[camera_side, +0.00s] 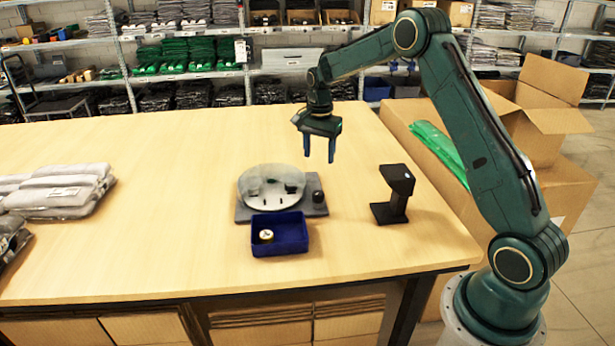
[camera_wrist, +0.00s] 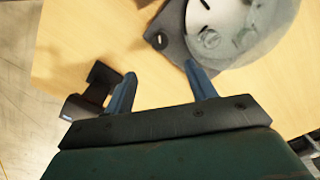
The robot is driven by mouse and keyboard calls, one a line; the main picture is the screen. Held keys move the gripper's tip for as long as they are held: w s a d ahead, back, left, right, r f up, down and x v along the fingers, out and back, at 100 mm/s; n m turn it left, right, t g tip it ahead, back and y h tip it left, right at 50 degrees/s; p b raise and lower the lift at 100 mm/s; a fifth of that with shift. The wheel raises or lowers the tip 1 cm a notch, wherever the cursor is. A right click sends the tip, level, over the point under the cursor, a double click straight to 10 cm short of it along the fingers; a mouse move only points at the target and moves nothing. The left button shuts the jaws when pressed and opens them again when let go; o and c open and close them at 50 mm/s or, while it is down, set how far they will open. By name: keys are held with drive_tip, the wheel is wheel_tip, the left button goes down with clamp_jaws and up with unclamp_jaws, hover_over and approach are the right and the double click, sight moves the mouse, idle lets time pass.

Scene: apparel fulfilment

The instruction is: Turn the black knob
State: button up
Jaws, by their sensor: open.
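The black knob (camera_side: 319,197) sits on the right part of a grey base plate (camera_side: 247,214), beside a round disc under a clear cover (camera_side: 272,187). In the wrist view the knob (camera_wrist: 160,40) is at the top, above and between the two fingers, with the clear-covered disc (camera_wrist: 232,28) to its right. My gripper (camera_side: 320,158) hangs above the table, behind and above the knob in the side view, fingers pointing down. Its two blue fingers are apart with nothing between them; they also show in the wrist view (camera_wrist: 162,88). The gripper does not touch the knob.
A blue bin (camera_side: 280,246) holding a small yellowish round item (camera_side: 266,236) stands in front of the base. A black stand-like device (camera_side: 396,190) is to the right. Folded grey garments (camera_side: 68,190) lie at the left. The table's middle left is clear. Cardboard boxes (camera_side: 540,100) stand beyond the right edge.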

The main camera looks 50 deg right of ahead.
sight(318, 193)
drive_tip(key=shift+f, duration=0.1)
wheel_tip(318, 193, down, 14)
drive_tip(key=shift+r, duration=0.25)
idle(0.5)
drive_tip(key=c, duration=1)
